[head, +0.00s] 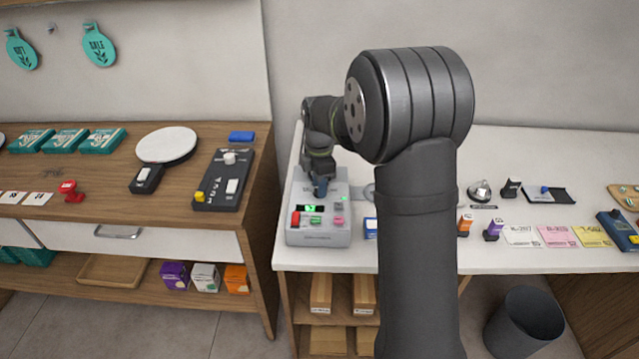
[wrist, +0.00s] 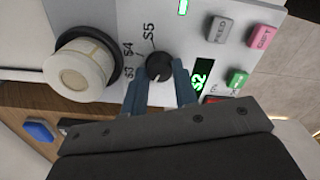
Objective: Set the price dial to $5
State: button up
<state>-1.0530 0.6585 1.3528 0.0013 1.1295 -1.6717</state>
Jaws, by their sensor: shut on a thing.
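The price dial (wrist: 158,67) is a small dark round knob on the grey panel of a label machine (head: 318,238). The labels $3, $4 and $5 show beside it in the wrist view; the gripper may cover other marks. A green display (wrist: 201,78) on the panel appears to read $2. Where the dial's pointer aims is hard to tell. My gripper (wrist: 160,92) is shut on the dial, with one blue-grey finger on each side of it. In the head view my gripper (head: 320,188) reaches down onto the machine's top, and the dial is hidden there.
A cream roll (wrist: 78,73) sits on the panel beside the dial. A grey FEED button (wrist: 220,30), a pink button (wrist: 262,37) and a green button (wrist: 237,78) are close by. A bell (head: 480,191) and coloured cards stand farther right on the white counter.

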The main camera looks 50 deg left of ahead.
jog(key=m, duration=0.6)
jog(key=shift+m, duration=0.4)
jog(key=m, duration=1.3)
jog(key=shift+m, duration=0.3)
jog(key=m, duration=0.6)
